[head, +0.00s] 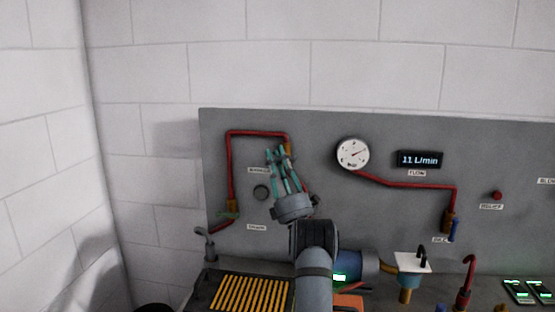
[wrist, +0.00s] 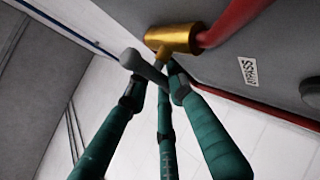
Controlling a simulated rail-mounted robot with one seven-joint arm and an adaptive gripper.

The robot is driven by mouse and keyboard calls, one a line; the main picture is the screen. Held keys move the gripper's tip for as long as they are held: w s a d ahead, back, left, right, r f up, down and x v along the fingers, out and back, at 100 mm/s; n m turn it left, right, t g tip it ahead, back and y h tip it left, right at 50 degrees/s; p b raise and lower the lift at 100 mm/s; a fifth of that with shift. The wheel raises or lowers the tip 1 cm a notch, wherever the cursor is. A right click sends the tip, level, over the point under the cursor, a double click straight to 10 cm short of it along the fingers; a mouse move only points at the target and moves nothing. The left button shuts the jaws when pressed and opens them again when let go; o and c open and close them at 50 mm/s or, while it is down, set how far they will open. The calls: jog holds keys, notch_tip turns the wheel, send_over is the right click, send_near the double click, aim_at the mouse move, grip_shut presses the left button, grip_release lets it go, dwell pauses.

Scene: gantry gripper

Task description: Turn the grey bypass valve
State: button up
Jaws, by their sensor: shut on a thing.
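The bypass valve has a brass body (wrist: 178,39) and a grey lever handle (wrist: 133,60) in the wrist view. In the head view its brass body (head: 288,147) sits at the end of the red pipe on the grey panel, partly hidden by my fingers. My gripper (wrist: 161,74) has its teal fingers closed around the grey handle, just beside the brass body. In the head view my gripper (head: 279,152) reaches up to the valve, and the handle cannot be made out there.
A yellow-slatted grate (head: 252,292) and a blue pump (head: 352,265) lie below.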

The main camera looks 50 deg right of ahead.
jog(key=shift+s+d, duration=0.15)
grip_shut()
jog(key=shift+n, duration=0.3)
jog(key=n+y+p, duration=0.4)
jog(key=n+y, duration=0.2)
jog(key=y, duration=0.1)
jog(key=shift+s+g, duration=0.1)
jog(key=shift+g, duration=0.3)
jog(key=n+g+p, duration=0.1)
jog(key=n+y+p, duration=0.1)
jog(key=n+g+y+p, duration=0.1)
jog(key=shift+s+d+f+n+g+p, duration=0.1)
jog(key=shift+f+n+g+p, duration=0.2)
jog(key=shift+n+p, duration=0.1)
jog(key=o, duration=0.7)
grip_release()
jog(key=shift+f+y, duration=0.15)
jog(key=shift+y, duration=0.15)
jog(key=shift+f, duration=0.15)
